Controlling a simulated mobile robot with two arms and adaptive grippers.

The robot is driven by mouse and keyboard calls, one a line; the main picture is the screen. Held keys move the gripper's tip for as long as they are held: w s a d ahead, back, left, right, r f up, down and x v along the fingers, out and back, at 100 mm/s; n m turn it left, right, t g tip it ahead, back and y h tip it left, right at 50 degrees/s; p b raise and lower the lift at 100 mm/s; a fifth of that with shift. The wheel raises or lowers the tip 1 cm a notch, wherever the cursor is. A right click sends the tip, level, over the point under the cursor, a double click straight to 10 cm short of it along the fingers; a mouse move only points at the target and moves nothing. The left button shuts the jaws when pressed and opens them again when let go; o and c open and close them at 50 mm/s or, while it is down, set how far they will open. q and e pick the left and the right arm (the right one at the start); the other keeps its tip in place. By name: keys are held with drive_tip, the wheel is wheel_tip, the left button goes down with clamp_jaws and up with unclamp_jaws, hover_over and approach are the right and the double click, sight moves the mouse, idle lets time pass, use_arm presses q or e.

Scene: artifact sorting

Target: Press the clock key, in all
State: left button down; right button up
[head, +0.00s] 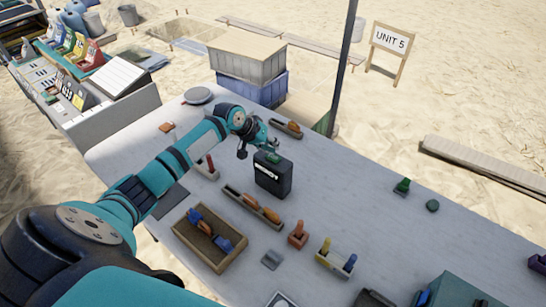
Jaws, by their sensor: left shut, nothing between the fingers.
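A black box (272,180) with a white label on its front stands upright on the table, with a green key-like piece (273,156) on top. I take this for the clock and its key, but the label is too small to read. My left gripper (243,152) is shut and empty, just left of and behind the top of the black box. It appears apart from the green piece, though the exact gap is hard to tell. My right gripper is not in view.
On the grey table (340,205), a long holder (238,193) with brown pieces and a wooden tray (185,240) lie in front of the box. A dark pole (344,65) rises behind the table. The table right of the box is mostly clear.

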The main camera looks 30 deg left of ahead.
use_arm(q)
drive_tip(key=shift+f, duration=0.1)
idle(0.3)
drive_tip(key=shift+f, duration=0.3)
drive_tip(key=shift+f, duration=0.4)
idle(0.5)
idle(0.3)
drive_tip(key=shift+r+p, duration=0.8)
drive_tip(key=shift+r, duration=0.1)
wheel_tip(320, 180, up, 5)
drive_tip(key=p, duration=0.5)
